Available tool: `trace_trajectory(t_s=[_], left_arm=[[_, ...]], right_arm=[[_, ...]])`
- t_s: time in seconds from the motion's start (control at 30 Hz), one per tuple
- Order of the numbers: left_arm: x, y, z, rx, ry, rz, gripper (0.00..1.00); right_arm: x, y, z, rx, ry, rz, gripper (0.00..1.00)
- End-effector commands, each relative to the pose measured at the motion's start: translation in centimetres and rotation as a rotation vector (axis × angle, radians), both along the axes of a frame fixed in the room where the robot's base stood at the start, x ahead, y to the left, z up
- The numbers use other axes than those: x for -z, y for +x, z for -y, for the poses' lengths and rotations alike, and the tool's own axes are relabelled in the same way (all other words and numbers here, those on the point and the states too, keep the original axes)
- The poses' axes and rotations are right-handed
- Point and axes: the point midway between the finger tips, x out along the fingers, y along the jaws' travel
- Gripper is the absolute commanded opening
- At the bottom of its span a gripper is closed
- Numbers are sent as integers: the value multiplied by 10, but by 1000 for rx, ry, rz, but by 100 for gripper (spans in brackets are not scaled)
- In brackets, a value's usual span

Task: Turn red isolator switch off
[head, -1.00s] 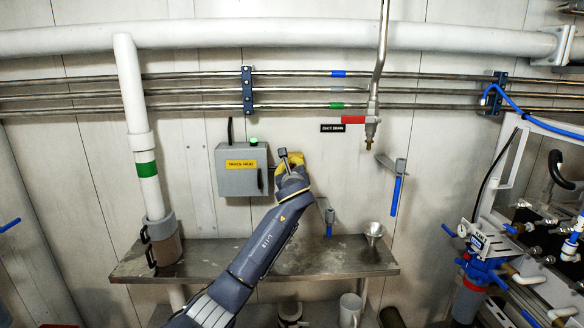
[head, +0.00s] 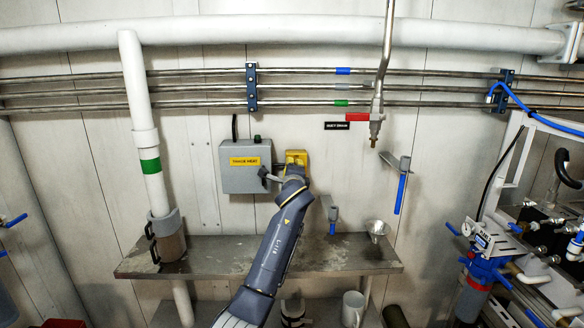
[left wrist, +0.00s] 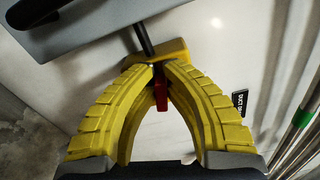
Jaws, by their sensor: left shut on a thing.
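The isolator switch has a yellow body (head: 297,157) on the wall, just right of the grey box labelled TRACE HEAT (head: 241,178). My left gripper (left wrist: 162,70) is at the switch. Its yellow ribbed fingers meet at the tips in the left wrist view, shut on the red handle (left wrist: 161,92), which shows between them. The yellow switch body (left wrist: 176,53) sits behind the fingertips there. In the head view the wrist hides the handle and most of the fingers. The lamp (head: 257,139) on the box top looks dark. My right gripper is in neither view.
A steel shelf (head: 215,262) runs below the switch, with a funnel (head: 377,229) at its right. A pipe with a red tag (head: 357,117) hangs at upper right, and a blue-handled valve (head: 400,192) is beside it. The wall between is clear.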

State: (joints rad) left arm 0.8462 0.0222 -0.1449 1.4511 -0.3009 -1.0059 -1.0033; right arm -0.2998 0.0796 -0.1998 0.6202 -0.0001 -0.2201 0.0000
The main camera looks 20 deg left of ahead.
Motion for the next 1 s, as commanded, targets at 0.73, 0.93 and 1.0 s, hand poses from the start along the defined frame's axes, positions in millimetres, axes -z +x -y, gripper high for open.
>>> trace_trajectory(t_s=[0.73, 0.93, 1.0], left_arm=[[5, 0, -1, -1, -233, 84, 0], [5, 0, -1, -1, -232, 84, 0], [5, 0, -1, 0, -232, 83, 0]], right_arm=[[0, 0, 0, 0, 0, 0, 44], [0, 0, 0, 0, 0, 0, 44], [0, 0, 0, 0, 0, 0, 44]])
